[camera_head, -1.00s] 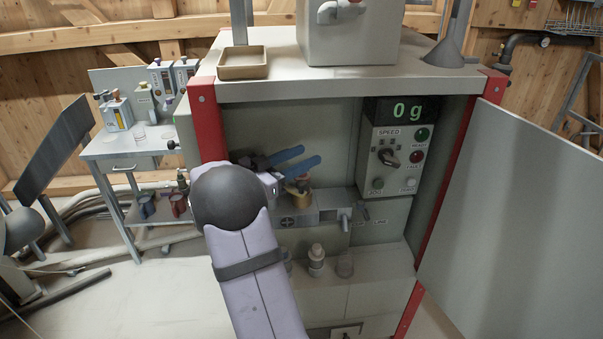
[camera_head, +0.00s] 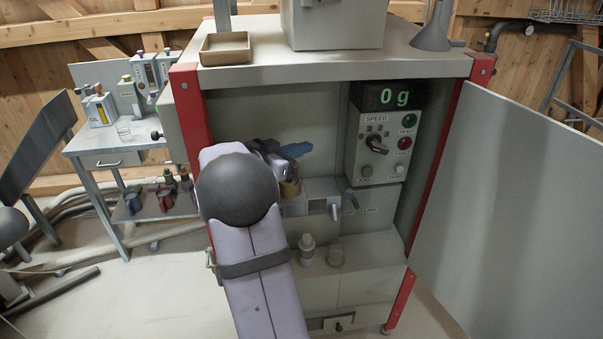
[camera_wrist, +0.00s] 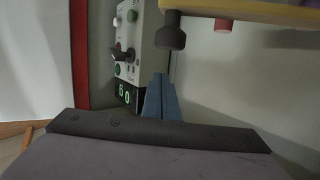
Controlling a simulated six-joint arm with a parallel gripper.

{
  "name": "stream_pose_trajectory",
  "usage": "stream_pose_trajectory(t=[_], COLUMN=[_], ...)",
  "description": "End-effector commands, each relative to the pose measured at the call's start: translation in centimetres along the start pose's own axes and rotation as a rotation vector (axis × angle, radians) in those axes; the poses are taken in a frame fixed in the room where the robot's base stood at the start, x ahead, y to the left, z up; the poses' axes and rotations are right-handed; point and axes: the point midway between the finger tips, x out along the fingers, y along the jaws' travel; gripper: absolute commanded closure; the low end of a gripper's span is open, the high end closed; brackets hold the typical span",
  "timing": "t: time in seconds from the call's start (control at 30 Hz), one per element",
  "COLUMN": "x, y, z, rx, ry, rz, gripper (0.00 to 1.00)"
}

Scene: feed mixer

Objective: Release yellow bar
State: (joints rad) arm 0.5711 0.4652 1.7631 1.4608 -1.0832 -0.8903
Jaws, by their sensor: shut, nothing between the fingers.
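A yellow bar-like edge (camera_wrist: 275,14) crosses the top right of the wrist view, which shows the cabinet upside down. A dark knob (camera_wrist: 171,31) and a red piece (camera_wrist: 223,25) adjoin it. A brass-coloured part (camera_head: 290,188) shows just right of my arm in the head view; I cannot tell whether it belongs to the bar. My gripper (camera_head: 296,151) is inside the cabinet, its blue fingers together and empty. They also show in the wrist view (camera_wrist: 161,98), apart from the yellow bar. My arm hides much of this area in the head view.
The control panel (camera_head: 377,145) with a "0 g" display (camera_head: 395,98) is right of my gripper. The open door (camera_head: 530,200) stands at the right, and a red post (camera_head: 190,130) at the left. A bottle (camera_head: 307,250) and glass (camera_head: 335,256) stand on the ledge below.

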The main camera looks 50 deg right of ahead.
Motion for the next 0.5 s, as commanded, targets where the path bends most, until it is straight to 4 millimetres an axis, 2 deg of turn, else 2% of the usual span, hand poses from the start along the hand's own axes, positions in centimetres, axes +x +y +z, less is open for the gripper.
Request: stream_pose_trajectory(t=[0.03,0.2,0.5], x=[1.6,4.8,6.7], y=[0.6,1.0,1.2], z=[1.3,4.4,7.5], rx=[0.020,0.093,0.244], ry=[-0.053,-0.238,-0.479], rz=[-0.022,-0.153,-0.397], gripper=[1.00,1.00,1.00])
